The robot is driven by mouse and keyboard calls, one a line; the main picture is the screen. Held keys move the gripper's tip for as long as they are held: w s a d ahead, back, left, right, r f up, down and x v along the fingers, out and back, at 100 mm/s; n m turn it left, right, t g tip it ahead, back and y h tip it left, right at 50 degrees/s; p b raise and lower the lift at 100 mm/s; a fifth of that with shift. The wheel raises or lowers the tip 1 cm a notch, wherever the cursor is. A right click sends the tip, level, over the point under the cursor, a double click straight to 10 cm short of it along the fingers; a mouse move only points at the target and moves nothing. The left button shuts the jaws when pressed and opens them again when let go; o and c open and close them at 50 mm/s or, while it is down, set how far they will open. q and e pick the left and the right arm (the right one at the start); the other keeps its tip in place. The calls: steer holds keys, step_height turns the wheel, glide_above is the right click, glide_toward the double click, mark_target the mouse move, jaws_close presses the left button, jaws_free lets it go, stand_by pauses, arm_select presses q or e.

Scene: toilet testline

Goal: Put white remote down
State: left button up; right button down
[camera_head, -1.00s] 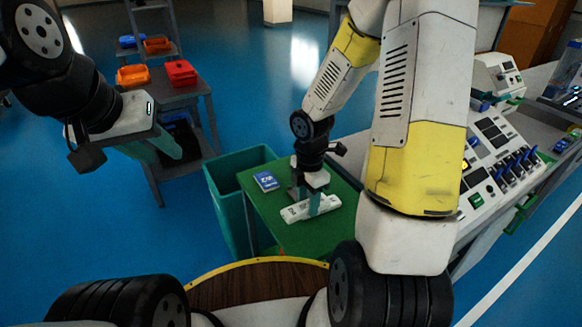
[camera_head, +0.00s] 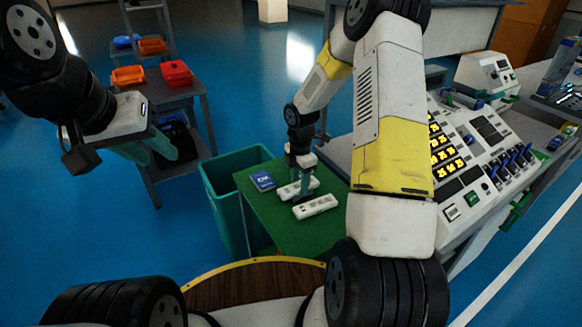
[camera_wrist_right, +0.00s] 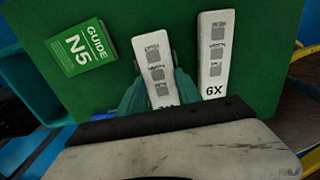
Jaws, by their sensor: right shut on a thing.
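Two white remotes are at the green tabletop (camera_head: 272,222). My right gripper (camera_head: 299,194) is shut on one white remote (camera_head: 287,191), the one nearer the blue box. In the right wrist view this remote (camera_wrist_right: 157,72) sits between the teal fingers (camera_wrist_right: 160,92). It is at or just above the tabletop; I cannot tell whether it touches. The other white remote (camera_head: 316,207), marked 6X in the right wrist view (camera_wrist_right: 214,55), lies beside it with a narrow gap. My left gripper (camera_head: 155,150) is open and empty, away from the table.
A small box (camera_head: 262,181) lies left of the remotes; it looks green and reads "GUIDE N5" in the wrist view (camera_wrist_right: 82,46). A teal bin (camera_head: 222,205) stands left of the table. A button console (camera_head: 480,165) is at right. Green surface is free in front.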

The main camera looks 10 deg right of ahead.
steer(key=c, duration=0.8)
jaws_free()
steer(key=shift+f, duration=0.1)
step_height(320, 180, up, 12)
steer(key=s+r+m+t, duration=0.3)
steer(key=s+r+m, duration=0.65)
steer(key=r, duration=0.55)
steer(key=shift+s+a+r+m+t+y, duration=0.45)
steer(key=shift+s+r+m, duration=0.5)
steer(key=shift+s+m, duration=1.3)
steer(key=shift+s+a+r+m+t+y, duration=0.3)
steer(key=shift+s+r+m+t, duration=0.5)
steer(key=shift+s+m, duration=1.4)
steer(key=shift+s+a+r+m+t+y, duration=0.35)
steer(key=shift+s+r+m, duration=1)
steer(key=shift+s, duration=1.6)
steer(key=shift+f, duration=0.2)
